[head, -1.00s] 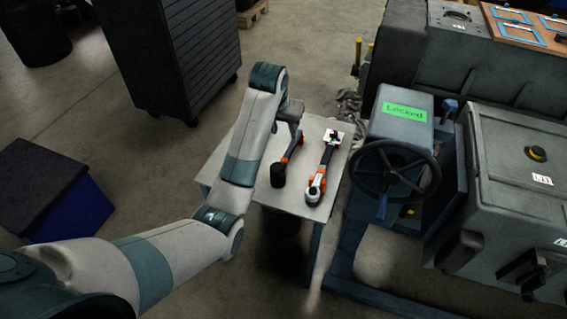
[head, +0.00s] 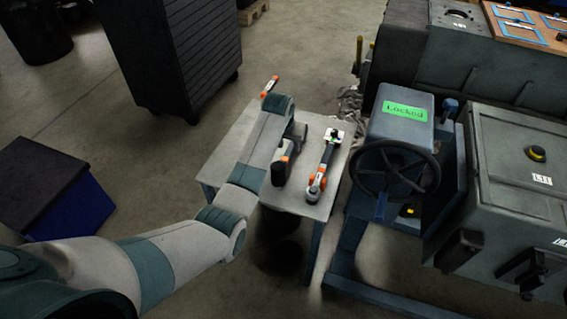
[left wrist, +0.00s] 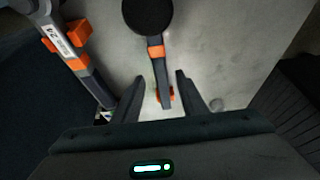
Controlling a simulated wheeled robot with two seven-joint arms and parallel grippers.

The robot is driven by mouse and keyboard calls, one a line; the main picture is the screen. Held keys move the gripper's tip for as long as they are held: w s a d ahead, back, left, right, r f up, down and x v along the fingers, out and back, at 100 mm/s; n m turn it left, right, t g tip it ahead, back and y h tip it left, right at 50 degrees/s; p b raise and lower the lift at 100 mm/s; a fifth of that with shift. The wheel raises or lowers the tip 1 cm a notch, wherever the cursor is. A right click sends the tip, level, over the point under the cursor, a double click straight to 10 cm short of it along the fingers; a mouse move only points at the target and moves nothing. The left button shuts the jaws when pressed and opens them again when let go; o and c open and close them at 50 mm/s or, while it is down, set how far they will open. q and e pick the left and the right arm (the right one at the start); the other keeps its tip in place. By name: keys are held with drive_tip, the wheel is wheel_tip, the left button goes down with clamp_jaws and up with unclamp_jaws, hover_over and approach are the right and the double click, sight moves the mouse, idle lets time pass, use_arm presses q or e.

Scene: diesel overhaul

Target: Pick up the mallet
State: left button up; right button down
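The mallet lies on the light table (head: 318,211); its dark round head (head: 279,174) is toward the table's front edge. In the left wrist view the mallet (left wrist: 147,17) has a grey handle with orange parts. My left gripper (head: 291,150) is over the mallet. In the wrist view its two fingers (left wrist: 163,78) are apart, with the handle showing between them and a gap on either side. Whether they are down at handle height I cannot tell. My forearm hides part of the table. My right gripper is not in view.
An orange and grey tool (head: 321,178) lies just right of the mallet. An orange-ended item (head: 270,86) shows beyond my arm. The black handwheel (head: 395,170) and machine with a "Locked" sign (head: 404,111) stand to the right; a dark cabinet (head: 175,50) stands behind left.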

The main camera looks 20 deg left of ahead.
sight(290, 149)
use_arm(q)
drive_tip(key=shift+f, duration=0.15)
